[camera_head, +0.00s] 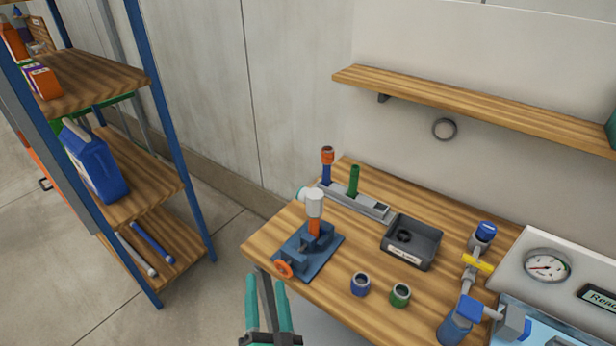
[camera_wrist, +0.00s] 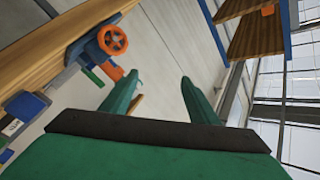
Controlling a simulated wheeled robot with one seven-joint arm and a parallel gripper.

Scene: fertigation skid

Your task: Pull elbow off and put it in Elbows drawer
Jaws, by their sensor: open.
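A white elbow (camera_head: 314,204) sits on top of an upright orange pipe (camera_head: 314,229). The pipe stands in a blue vise (camera_head: 303,252) on the wooden bench. My gripper (camera_head: 266,283) is open and empty at the bench's front-left edge, below and apart from the vise. In the wrist view my gripper (camera_wrist: 158,84) has its two green fingers spread, with the floor between them. The vise's orange handwheel (camera_wrist: 112,40) is at upper left there. I cannot make out a drawer marked Elbows in either view.
A dark labelled tray (camera_head: 425,262) holds a black ring. Blue (camera_head: 360,285) and green (camera_head: 400,295) fittings stand in front. A grey rack (camera_head: 372,208) holds upright parts behind the vise. A valve assembly (camera_head: 475,265) and gauge panel (camera_head: 555,262) are right; shelving (camera_head: 150,200) is left.

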